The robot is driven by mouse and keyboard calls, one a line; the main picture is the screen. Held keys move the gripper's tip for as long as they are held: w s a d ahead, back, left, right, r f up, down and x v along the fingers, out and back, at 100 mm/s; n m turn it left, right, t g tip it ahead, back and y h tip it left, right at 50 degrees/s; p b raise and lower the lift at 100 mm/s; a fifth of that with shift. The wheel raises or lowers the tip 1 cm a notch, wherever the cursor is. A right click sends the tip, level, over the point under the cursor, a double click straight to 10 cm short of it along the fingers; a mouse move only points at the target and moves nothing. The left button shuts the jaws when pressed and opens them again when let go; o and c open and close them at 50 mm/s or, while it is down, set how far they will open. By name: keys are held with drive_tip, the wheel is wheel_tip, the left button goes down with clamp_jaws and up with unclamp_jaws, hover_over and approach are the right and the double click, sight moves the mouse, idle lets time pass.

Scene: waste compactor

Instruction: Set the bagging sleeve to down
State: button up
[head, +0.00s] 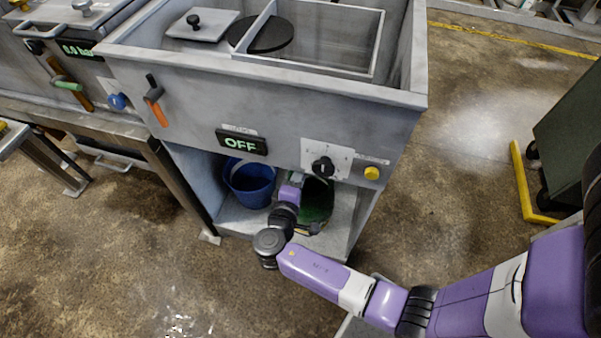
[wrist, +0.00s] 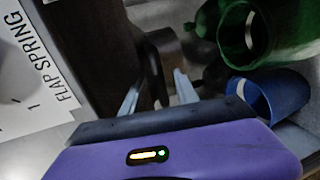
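The grey compactor cabinet (head: 250,95) has an open bay below its front panel. My gripper (wrist: 160,92) is at this bay, under the panel. Its two pale fingers are apart, with a dark, rounded part (wrist: 163,52) between or just beyond them. I cannot tell whether they touch it. I see no label naming the bagging sleeve, and cannot tell whether this dark part is its handle. In the head view my wrist hides the fingertips and part of a green container (head: 317,203) in the bay.
A blue bucket (head: 250,183) stands left of the green container. On the panel are an OFF display (head: 241,142), a black knob (head: 322,167), a yellow button (head: 372,173) and an orange-handled lever (head: 155,100). A "FLAP SPRING" label (wrist: 42,60) is close to my gripper.

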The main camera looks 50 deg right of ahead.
drive_tip(key=shift+c, duration=0.3)
clamp_jaws()
idle(1.1)
